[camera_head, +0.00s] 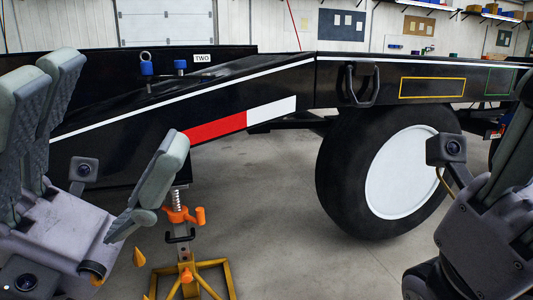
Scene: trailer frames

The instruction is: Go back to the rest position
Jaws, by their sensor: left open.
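My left gripper (120,100) is large in the left foreground, with its grey padded fingers spread wide apart. No object shows between the fingers. It is in front of the black trailer frame (285,80) and hides part of its left end. Part of my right gripper (515,130) shows at the right edge, with a small camera beside it. Its fingertips are cut off by the picture edge, so its jaw state is unclear.
A yellow stand with an orange jack (186,216) is under the trailer, close to my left gripper. A black wheel with a white disc (408,172) stands at the right. Blue-topped fittings (147,68) sit on the frame. Grey floor (290,240) is clear between stand and wheel.

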